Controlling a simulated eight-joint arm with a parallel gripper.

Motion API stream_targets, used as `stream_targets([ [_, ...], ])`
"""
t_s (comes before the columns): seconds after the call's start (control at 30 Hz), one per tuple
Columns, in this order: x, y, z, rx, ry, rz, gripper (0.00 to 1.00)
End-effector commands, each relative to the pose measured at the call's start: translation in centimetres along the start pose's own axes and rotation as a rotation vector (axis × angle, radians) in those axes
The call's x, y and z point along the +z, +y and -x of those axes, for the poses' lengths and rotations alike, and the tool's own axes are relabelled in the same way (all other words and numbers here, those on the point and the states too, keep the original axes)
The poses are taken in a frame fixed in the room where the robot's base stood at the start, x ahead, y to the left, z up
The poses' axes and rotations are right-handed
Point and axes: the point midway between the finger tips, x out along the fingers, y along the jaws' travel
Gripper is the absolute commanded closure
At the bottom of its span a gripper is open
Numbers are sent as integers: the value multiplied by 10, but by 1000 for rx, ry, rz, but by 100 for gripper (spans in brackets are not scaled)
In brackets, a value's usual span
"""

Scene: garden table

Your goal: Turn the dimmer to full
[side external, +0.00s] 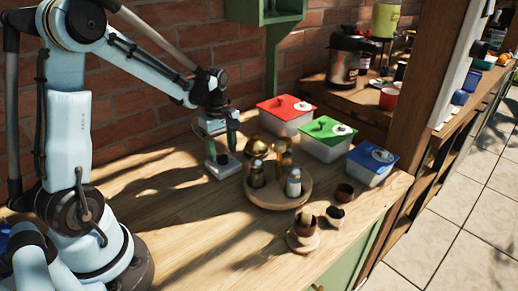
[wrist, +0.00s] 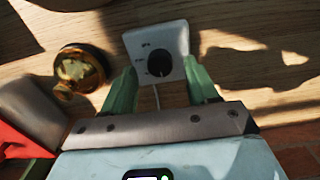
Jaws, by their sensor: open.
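The dimmer (wrist: 157,40) is a white square plate with a round black knob (wrist: 160,64). It lies on the wooden table, with a pale cable running from it under my gripper. In the side external view the dimmer (side external: 222,168) sits below my gripper (side external: 222,157), partly hidden by its fingers. In the wrist view my gripper (wrist: 162,92) is open, with one green finger on each side of the knob. The fingers are apart from the knob. I cannot tell the exact height of the fingertips over the plate.
A round wooden tray (side external: 278,203) with shakers and a brass pot stands close to the right. Lidded boxes, red (side external: 287,112), green (side external: 327,136) and blue (side external: 371,163), stand behind it. Small cups (side external: 335,217) are at front right. The table's front left is clear.

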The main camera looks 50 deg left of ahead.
Motion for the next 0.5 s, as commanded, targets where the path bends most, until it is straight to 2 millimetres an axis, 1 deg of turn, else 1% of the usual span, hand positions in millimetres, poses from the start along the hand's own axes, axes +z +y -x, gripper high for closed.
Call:
stream_targets([
  [0.1,0,0,-10,0,0,0,41],
  [0.2,0,0,-15,0,0,0,41],
  [0.5,0,0,-16,0,0,0,41],
])
